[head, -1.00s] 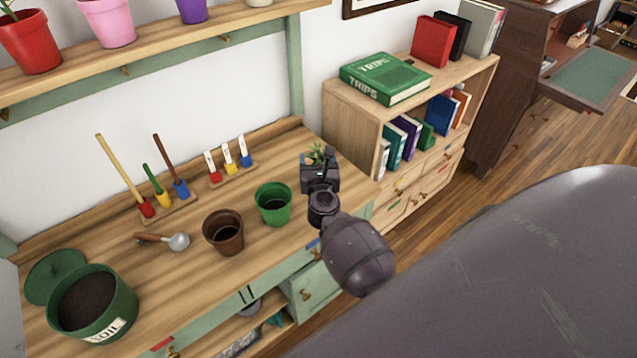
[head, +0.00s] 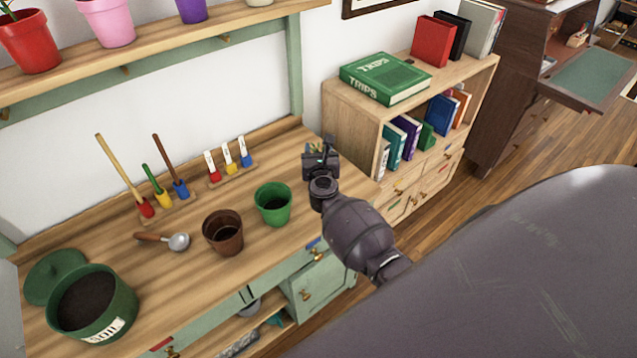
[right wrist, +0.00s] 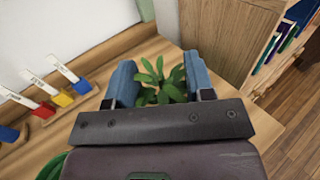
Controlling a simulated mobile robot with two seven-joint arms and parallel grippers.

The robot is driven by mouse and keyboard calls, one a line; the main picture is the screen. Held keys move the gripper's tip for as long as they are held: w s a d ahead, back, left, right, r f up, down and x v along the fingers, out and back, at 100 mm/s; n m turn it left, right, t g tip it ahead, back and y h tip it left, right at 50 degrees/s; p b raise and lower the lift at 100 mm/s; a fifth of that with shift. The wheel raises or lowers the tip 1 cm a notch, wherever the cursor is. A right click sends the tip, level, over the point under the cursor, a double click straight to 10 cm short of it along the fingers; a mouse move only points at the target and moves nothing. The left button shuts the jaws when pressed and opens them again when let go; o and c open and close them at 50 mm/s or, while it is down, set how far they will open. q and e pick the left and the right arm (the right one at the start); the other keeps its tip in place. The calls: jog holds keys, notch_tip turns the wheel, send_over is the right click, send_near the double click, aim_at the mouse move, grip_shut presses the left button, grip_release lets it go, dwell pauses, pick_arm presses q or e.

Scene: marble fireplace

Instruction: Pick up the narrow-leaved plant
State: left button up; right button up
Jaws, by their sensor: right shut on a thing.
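A small leafy green plant (right wrist: 158,84) shows in the right wrist view, near the back right corner of the wooden bench (head: 180,262). Its leaves are small and pointed. My right gripper (right wrist: 160,88) has one finger on each side of it and is shut on it. The pot is hidden under the leaves and gripper body, so I cannot tell whether it is off the bench. In the head view my right gripper (head: 319,154) hides nearly all of the plant. My left gripper is not in view.
An empty-looking green pot (head: 273,205) and a brown pot (head: 223,232) stand left of my right gripper. Coloured plant labels in a holder (head: 230,166), tools, a trowel (head: 165,240) and a soil tub (head: 92,303) are farther left. A bookcase (head: 347,118) is close on the right.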

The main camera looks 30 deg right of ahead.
jog(key=shift+c, duration=1.1)
